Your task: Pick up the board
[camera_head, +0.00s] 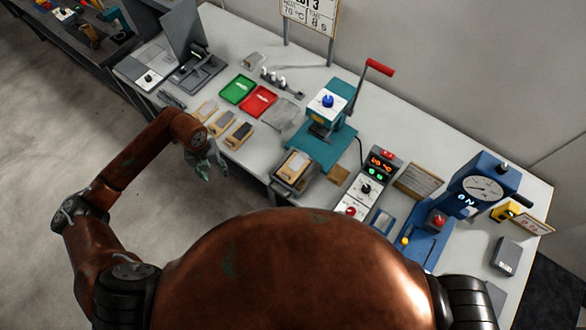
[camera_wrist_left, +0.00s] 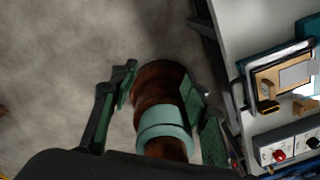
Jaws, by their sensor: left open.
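Several small tan boards lie on the white table in the head view; which one the task means I cannot tell. Three lie in a slanting row near the front edge: a far board (camera_head: 205,110), a middle board (camera_head: 221,122) and a near board (camera_head: 238,135) with a dark part on it. Another tan board (camera_head: 294,165) lies on a dark tray (camera_head: 283,184); this board also shows at the right of the left wrist view (camera_wrist_left: 268,77). My left gripper (camera_head: 212,172) is open and empty, off the table's front edge, left of the tray. My right gripper is out of view.
A teal lever press (camera_head: 322,150) stands behind the tray. A control box (camera_head: 359,190) and a blue gauge press (camera_head: 432,236) stand to the right. Green (camera_head: 237,89) and red (camera_head: 258,100) trays lie further back. The floor (camera_head: 60,150) left of the table is clear.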

